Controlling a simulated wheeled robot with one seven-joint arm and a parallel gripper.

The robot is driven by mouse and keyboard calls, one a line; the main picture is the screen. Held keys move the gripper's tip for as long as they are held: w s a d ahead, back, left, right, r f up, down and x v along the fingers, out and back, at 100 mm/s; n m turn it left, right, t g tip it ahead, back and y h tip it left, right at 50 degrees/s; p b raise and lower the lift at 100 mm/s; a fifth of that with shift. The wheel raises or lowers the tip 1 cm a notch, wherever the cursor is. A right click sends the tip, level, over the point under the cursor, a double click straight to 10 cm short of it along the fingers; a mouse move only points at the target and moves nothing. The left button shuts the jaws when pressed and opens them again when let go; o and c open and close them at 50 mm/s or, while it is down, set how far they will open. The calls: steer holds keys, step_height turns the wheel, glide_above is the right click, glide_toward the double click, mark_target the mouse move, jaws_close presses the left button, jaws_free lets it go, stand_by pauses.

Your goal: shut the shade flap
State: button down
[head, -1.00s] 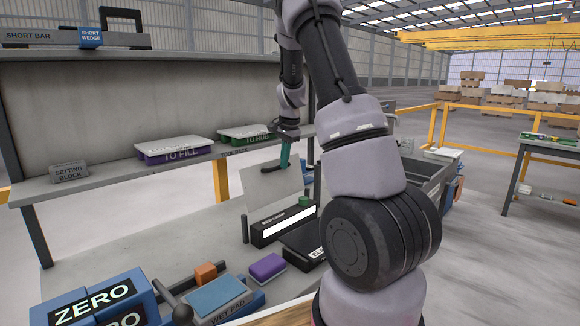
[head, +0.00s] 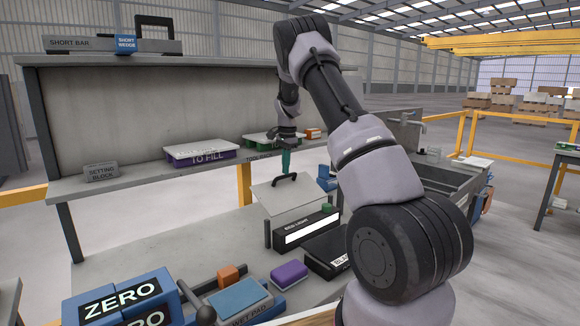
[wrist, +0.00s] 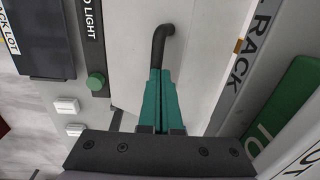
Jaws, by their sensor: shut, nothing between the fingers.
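The shade flap (head: 290,199) is a pale flat panel with a dark bar handle. It stands tilted above the black light box (head: 302,233), which has a bright white strip on its front. My gripper (head: 285,172) comes down from above with its green fingers shut and empty at the flap's handle. In the wrist view the shut fingers (wrist: 160,75) point at the flap (wrist: 125,40), and the handle (wrist: 162,38) runs up from their tips. The handle's near end is hidden by the fingers, so I cannot tell whether they touch it.
The tool rack shelf (head: 130,176) runs behind, with a purple tub (head: 200,154) and a green tub (head: 265,141). A black plate box (head: 325,252), a purple block (head: 289,274) and a blue wet pad (head: 240,300) lie in front. Grey bins (head: 455,182) stand right.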

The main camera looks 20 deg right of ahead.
steer(key=shift+w+a+f, duration=0.2)
steer(key=shift+w+f, duration=0.2)
stand_by(0.3)
step_height(320, 180, up, 10)
steer(key=r, duration=0.1)
steer(key=s+d+t+y, duration=0.2)
steer(key=s+d+t, duration=0.25)
steer(key=s, duration=0.45)
steer(key=shift+t, duration=0.45)
steer(key=x, duration=1.3)
steer(key=shift+s+a, duration=0.15)
steer(key=shift+a, duration=0.25)
steer(key=shift+f, duration=0.3)
steer(key=shift+w, duration=0.25)
